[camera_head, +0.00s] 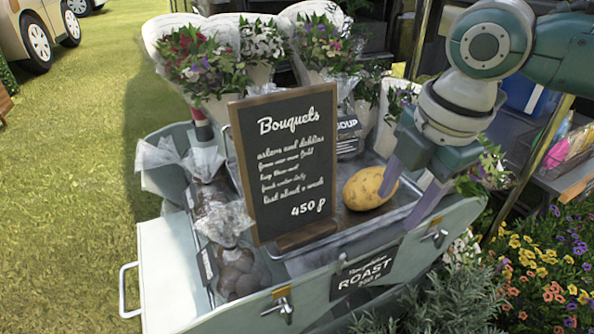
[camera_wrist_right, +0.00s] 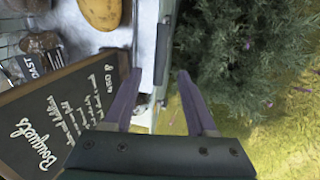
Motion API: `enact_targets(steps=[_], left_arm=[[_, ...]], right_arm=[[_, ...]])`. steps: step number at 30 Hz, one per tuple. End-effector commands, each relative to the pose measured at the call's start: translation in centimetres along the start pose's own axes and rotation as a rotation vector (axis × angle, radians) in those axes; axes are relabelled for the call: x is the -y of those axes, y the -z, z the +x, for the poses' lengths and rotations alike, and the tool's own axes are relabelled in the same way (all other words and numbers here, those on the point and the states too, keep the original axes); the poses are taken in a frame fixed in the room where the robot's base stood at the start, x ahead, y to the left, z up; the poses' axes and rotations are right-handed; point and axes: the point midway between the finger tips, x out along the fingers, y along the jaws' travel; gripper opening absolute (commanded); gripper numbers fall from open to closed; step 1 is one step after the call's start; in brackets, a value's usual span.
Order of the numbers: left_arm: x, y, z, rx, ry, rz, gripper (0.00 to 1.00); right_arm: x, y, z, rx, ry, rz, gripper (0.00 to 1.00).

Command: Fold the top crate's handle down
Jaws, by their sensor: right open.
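My right gripper (camera_head: 407,197) is open, its two purple fingers pointing down at the right side of a metal crate or tray (camera_head: 290,268) in the pale green cart. One finger is beside the potato (camera_head: 370,188); the other is nearer the cart's outer wall. My left gripper is not in view.
A white bar handle (camera_head: 124,290) sticks out at the cart's left. Flowering plants (camera_head: 545,265) crowd the right; grass is open at left.

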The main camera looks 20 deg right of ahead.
Motion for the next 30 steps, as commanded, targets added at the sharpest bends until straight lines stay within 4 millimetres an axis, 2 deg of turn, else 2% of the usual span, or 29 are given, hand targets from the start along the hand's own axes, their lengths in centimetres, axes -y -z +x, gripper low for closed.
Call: enact_targets(steps=[1, 6, 12, 17, 25, 30], left_arm=[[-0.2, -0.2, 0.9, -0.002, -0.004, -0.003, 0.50], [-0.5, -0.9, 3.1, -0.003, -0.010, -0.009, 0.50], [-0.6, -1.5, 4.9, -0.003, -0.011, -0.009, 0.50], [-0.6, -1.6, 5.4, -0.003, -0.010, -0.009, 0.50], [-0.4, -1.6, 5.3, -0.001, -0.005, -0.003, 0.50], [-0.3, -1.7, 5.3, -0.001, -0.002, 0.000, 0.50]], right_arm=[[0.1, 0.1, 1.4, 0.000, 0.002, 0.001, 0.57], [0.2, 0.2, 4.9, -0.002, 0.001, 0.001, 0.57], [0.1, 0.1, 7.8, 0.000, 0.000, 0.002, 0.57], [0.1, 0.1, 8.7, 0.000, -0.001, 0.000, 0.57], [0.0, 0.1, 8.6, 0.000, -0.001, 0.000, 0.57], [0.0, 0.1, 8.6, 0.000, -0.001, 0.000, 0.38]])
